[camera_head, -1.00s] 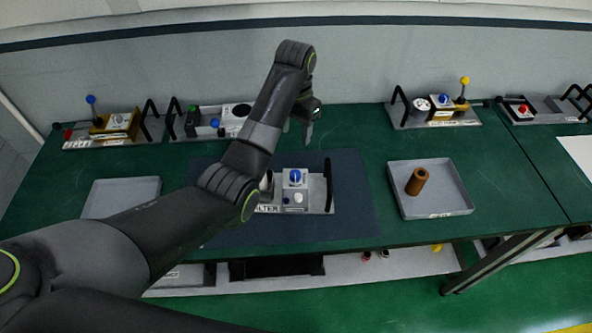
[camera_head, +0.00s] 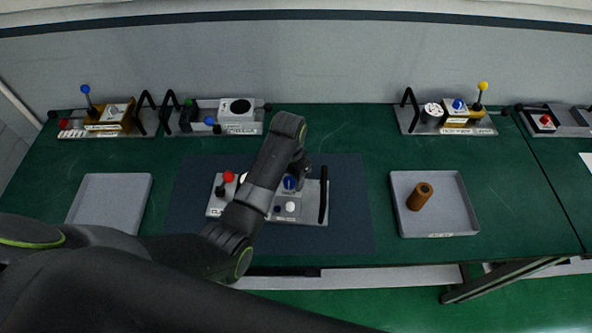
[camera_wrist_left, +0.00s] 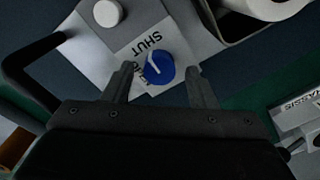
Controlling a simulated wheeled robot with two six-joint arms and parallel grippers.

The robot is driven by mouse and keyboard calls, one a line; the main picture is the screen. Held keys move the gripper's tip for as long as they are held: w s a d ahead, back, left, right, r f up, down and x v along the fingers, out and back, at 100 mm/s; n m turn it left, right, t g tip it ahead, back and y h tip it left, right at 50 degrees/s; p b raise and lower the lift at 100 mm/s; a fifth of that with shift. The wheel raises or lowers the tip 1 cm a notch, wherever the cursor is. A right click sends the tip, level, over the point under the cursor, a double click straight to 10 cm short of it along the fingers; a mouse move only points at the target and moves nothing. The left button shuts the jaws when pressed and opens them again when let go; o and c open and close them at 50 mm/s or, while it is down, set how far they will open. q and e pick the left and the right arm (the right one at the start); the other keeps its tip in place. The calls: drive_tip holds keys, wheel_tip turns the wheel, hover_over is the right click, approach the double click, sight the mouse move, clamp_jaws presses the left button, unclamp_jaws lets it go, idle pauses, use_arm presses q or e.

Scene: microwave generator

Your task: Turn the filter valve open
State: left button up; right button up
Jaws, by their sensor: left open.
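The filter module (camera_head: 313,212) lies on the dark mat in the middle of the table, partly hidden by my left arm. Its blue round valve knob (camera_head: 289,182) shows in the head view beside my left gripper (camera_head: 300,172). In the left wrist view the blue knob (camera_wrist_left: 159,68) has a white pointer line, and the word SHUT is printed next to it. My left gripper (camera_wrist_left: 160,85) is open there, one finger on each side of the knob. I cannot tell whether the fingers touch it. My right gripper is not in view.
The module's black handle (camera_head: 323,200) stands right of the knob. A white knob (camera_head: 290,207) and a red knob (camera_head: 228,177) are also on the module. A grey tray (camera_head: 460,215) with a brown cylinder (camera_head: 419,196) is at the right; an empty tray (camera_head: 108,198) is at the left.

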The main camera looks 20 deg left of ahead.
use_arm(q)
drive_tip(key=shift+f, duration=0.3)
drive_tip(key=shift+s, duration=0.15)
drive_tip(key=shift+r, duration=0.1)
drive_tip(key=shift+s, duration=0.1)
drive_tip(key=shift+c, duration=0.7)
drive_tip(key=c, duration=0.8)
drive_tip(key=shift+c, duration=0.2)
